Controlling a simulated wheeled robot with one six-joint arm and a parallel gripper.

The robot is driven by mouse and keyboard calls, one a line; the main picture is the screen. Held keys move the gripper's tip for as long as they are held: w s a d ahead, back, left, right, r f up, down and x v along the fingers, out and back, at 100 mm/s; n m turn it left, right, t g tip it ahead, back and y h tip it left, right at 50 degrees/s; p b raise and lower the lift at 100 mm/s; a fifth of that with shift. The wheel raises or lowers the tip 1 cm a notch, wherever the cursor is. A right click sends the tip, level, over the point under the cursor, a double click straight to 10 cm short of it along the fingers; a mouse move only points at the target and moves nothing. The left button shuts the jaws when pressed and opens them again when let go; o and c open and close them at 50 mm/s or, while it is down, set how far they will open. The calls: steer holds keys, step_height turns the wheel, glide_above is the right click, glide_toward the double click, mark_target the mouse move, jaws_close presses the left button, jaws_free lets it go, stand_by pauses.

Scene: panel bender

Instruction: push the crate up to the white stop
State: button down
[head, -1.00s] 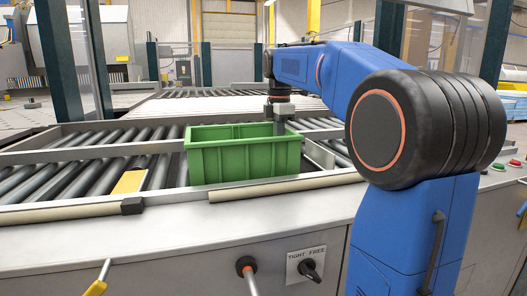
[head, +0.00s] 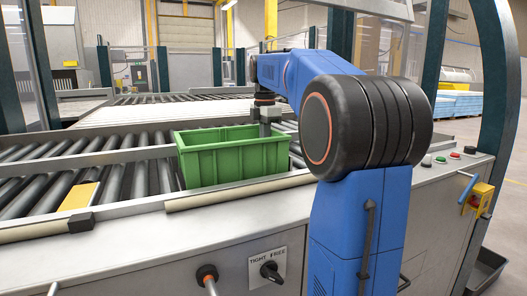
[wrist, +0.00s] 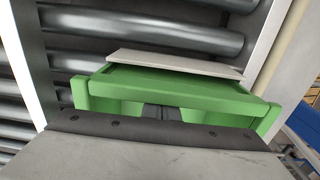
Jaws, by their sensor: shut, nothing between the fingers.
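The green crate (head: 235,162) stands upright on the rollers in the head view. Its end wall and rim (wrist: 175,82) show in the wrist view. My gripper (head: 266,131) reaches down at the crate's right end. In the wrist view its dark fingers (wrist: 161,112) are shut, empty, and close to the inside of that end wall. The white stop (wrist: 175,61) shows as a pale flat bar just past this wall. Whether crate and stop touch, I cannot tell. In the head view, the stop is not clearly visible behind crate and arm.
Rollers (wrist: 150,40) continue past the stop, with a pale side rail (wrist: 278,40) along the right in the wrist view. A yellow plate (head: 79,197) lies left of the crate in the head view. A knob (head: 271,270) sits on the front panel.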

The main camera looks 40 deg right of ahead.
steer(key=a, duration=0.2)
steer(key=w+a, duration=0.1)
steer(key=shift+a, duration=0.35)
step_height(320, 180, up, 10)
steer(key=shift+s+a, duration=0.1)
steer(key=shift+a, duration=0.05)
